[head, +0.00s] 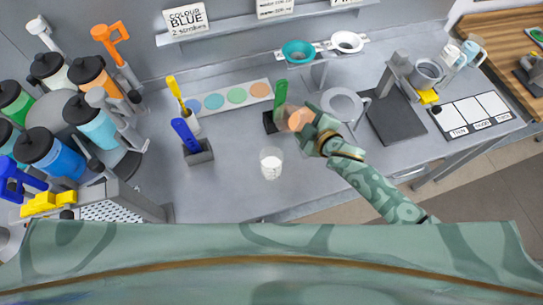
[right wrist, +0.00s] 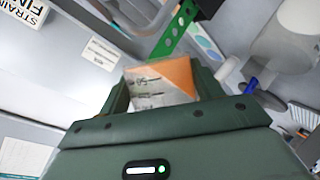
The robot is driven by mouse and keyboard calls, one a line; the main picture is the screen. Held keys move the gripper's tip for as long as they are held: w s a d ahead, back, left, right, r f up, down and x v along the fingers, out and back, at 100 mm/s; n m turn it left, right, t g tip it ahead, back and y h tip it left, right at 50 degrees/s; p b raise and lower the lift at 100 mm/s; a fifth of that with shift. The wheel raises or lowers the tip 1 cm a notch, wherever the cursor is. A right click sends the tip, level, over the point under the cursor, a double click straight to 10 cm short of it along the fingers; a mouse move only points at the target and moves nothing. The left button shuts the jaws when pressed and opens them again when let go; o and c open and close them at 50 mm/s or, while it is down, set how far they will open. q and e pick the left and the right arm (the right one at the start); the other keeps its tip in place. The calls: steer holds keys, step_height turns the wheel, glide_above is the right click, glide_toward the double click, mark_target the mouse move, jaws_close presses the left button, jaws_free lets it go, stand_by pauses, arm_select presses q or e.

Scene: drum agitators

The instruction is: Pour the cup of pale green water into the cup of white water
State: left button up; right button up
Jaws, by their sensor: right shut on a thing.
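A clear graduated cup of white water (head: 270,163) stands upright on the grey bench. My right gripper (head: 303,121) is shut on a clear cup with orange contents (head: 293,117), behind and slightly right of the white cup and apart from it. In the right wrist view the held cup (right wrist: 160,83) sits between the fingers (right wrist: 157,95), its markings and orange contents visible; it looks tilted there. I see no cup of pale green water; the held one looks orange. My left gripper is not in view.
A blue-handled tool in a grey holder (head: 200,155) stands left of the white cup. A green tool (head: 281,93) and a grey pan (head: 342,105) are near the held cup. A carousel of coloured bottles (head: 68,110) fills the left. The bench front is clear.

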steer(key=shift+w+r, duration=0.1)
steer(key=shift+w, duration=0.05)
steer(key=shift+r+n+b, duration=0.2)
steer(key=shift+n+b, duration=0.1)
steer(key=shift+t, duration=0.3)
steer(key=shift+d+n+h+b, duration=0.1)
steer(key=shift+n+h+b, duration=0.2)
steer(key=shift+h+b, duration=0.15)
steer(key=shift+b, duration=0.35)
steer(key=shift+n+b, duration=0.3)
steer(key=shift+b, duration=0.05)
steer(key=shift+w+t, duration=0.1)
steer(key=shift+t, duration=0.2)
steer(key=shift+b, duration=0.35)
